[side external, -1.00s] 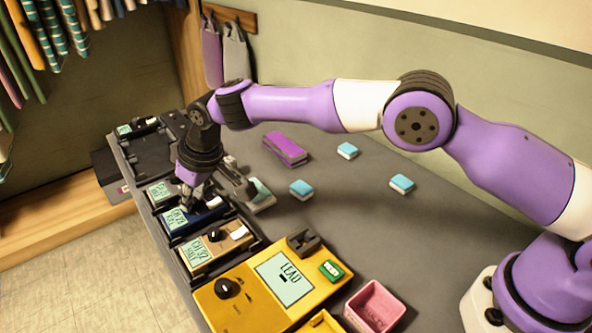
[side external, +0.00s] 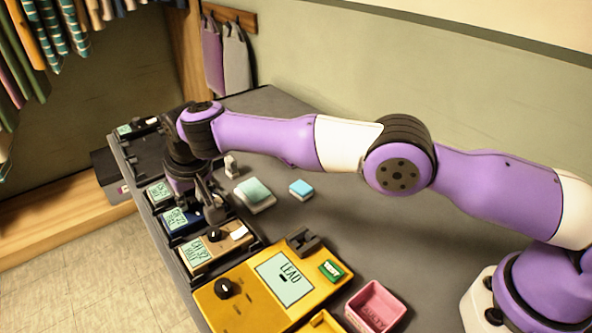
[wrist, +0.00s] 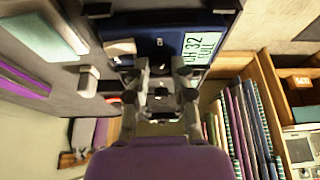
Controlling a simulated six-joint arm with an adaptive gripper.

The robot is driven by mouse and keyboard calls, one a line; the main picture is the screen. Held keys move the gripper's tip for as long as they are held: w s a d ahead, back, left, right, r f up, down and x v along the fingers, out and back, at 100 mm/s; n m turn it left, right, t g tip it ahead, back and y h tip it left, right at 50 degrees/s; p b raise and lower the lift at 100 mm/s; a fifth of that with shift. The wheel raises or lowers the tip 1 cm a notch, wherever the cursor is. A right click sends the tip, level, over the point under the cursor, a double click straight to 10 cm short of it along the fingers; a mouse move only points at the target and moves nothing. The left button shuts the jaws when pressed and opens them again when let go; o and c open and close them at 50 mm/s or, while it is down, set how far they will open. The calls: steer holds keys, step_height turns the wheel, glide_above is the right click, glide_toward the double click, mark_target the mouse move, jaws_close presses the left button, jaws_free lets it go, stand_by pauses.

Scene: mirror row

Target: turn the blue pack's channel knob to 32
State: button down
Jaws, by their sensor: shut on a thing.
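The blue pack (side external: 182,222) sits in the row at the table's left edge, between a grey pack and a tan pack. It also shows in the wrist view (wrist: 175,20), where its pale screen (wrist: 198,50) reads "CH 32 FULL". The same screen is too small to read surely in the side view. My gripper (side external: 205,210) is down at the blue pack, its fingers shut on the channel knob. In the wrist view my gripper (wrist: 162,88) hides most of the knob between its fingers.
The tan pack (side external: 215,247), whose screen reads "CH 32 HALF", stands close beside the blue one. A yellow device (side external: 250,310) marked LEAD and a pink bin (side external: 375,306) are nearer.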

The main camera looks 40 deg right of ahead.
steer(key=shift+s+f, duration=0.1)
steer(key=shift+f, duration=0.1)
steer(key=c, duration=0.7)
jaws_free()
steer(key=shift+r, duration=0.1)
